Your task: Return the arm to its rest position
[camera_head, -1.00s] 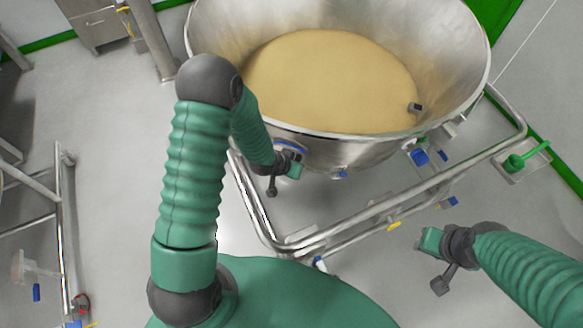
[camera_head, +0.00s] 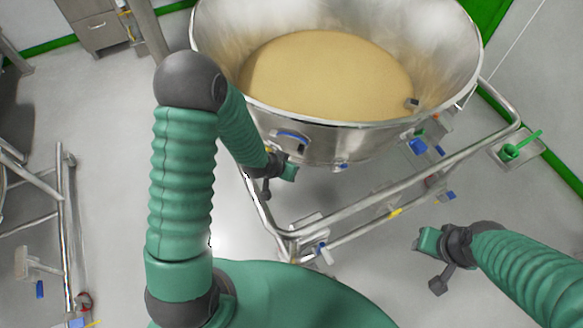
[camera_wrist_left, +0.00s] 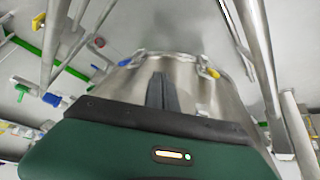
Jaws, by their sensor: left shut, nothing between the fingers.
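My left arm comes in from the left in the head view and bends down at its dark elbow. My left gripper (camera_head: 290,172) is beside the lower outer wall of a large steel bowl (camera_head: 330,140), above the cart frame. In the left wrist view its dark fingers (camera_wrist_left: 162,92) are together with nothing between them, and the steel wall shows behind them. My right gripper (camera_head: 424,240) is at the lower right, over the floor and clear of the cart. Its fingers are too small to tell whether they are open or shut.
The bowl holds tan powder (camera_head: 325,75) and a small dark block (camera_head: 411,103). A tubular cart frame (camera_head: 370,210) with blue and yellow fittings surrounds its base. A green scoop-like item (camera_head: 512,151) sits at the right. A steel rack (camera_head: 62,220) stands left, with open floor between.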

